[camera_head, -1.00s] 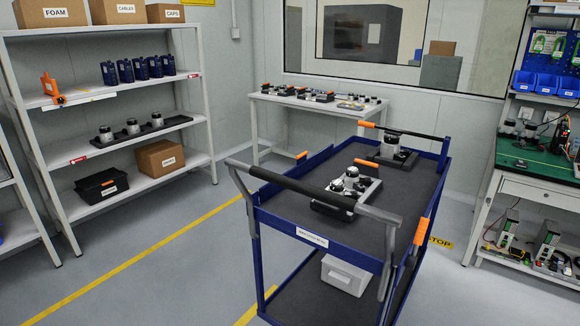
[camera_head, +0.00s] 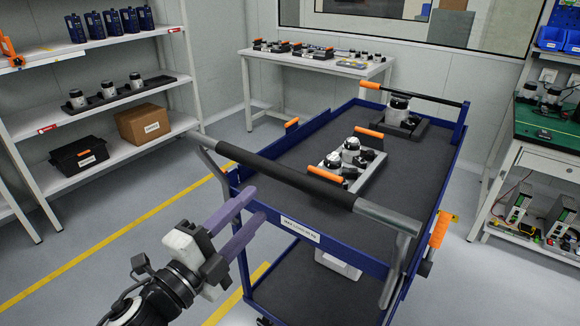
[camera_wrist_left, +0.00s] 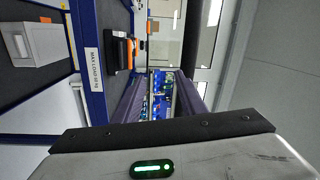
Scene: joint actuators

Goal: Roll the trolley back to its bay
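The blue trolley (camera_head: 330,252) stands in front of me, with dark mats on its decks and a black push bar (camera_head: 280,172) on grey brackets at its near end. My left gripper (camera_head: 252,204) is open and empty, its two purple fingers apart at the trolley's near left corner, below the push bar's left end. Whether they touch the trolley I cannot tell. The left wrist view shows both fingers (camera_wrist_left: 160,98) spread, with the trolley's labelled blue edge (camera_wrist_left: 89,60) to the left. My right gripper is not in view. No bay is clearly identifiable.
The trolley's top carries a tray of actuators (camera_head: 350,165) and another unit (camera_head: 400,112). A grey box (camera_head: 338,264) sits on its lower deck. Shelving (camera_head: 100,122) stands left, a table (camera_head: 318,64) behind and a green-topped bench (camera_head: 545,125) right. Yellow lines (camera_head: 120,240) mark the open floor left.

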